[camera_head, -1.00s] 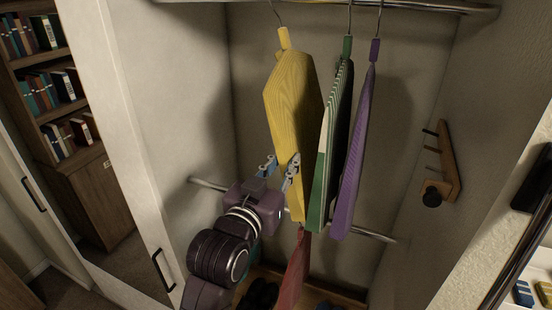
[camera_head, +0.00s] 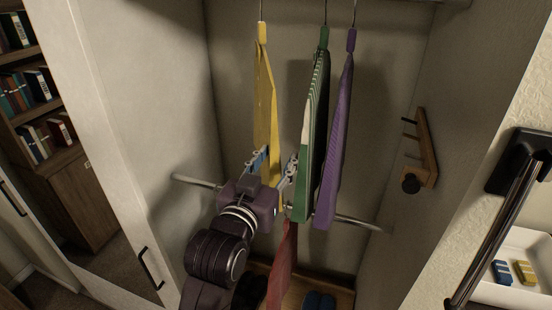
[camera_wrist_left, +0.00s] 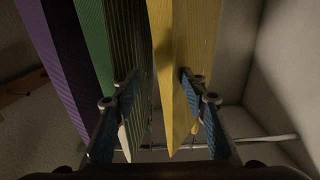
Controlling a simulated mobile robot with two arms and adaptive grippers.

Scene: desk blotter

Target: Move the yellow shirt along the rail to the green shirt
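The yellow shirt (camera_head: 264,95) hangs from the rail (camera_head: 425,3) at the left of the group, seen nearly edge-on. The green shirt (camera_head: 313,120) hangs to its right, with a gap between their hangers. My left gripper (camera_head: 275,162) is at the lower part of the yellow shirt, a finger on each side. In the left wrist view the fingers (camera_wrist_left: 158,82) are apart with the yellow shirt (camera_wrist_left: 180,95) between them; the left finger overlaps the green shirt (camera_wrist_left: 97,45). I cannot tell whether the fingers touch the cloth. My right gripper is not in view.
A purple shirt (camera_head: 335,140) hangs just right of the green one. A lower bar (camera_head: 355,223) crosses the closet, with a red garment (camera_head: 283,265) below. A wooden peg strip (camera_head: 425,150) is on the right wall. The rail's left side is clear.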

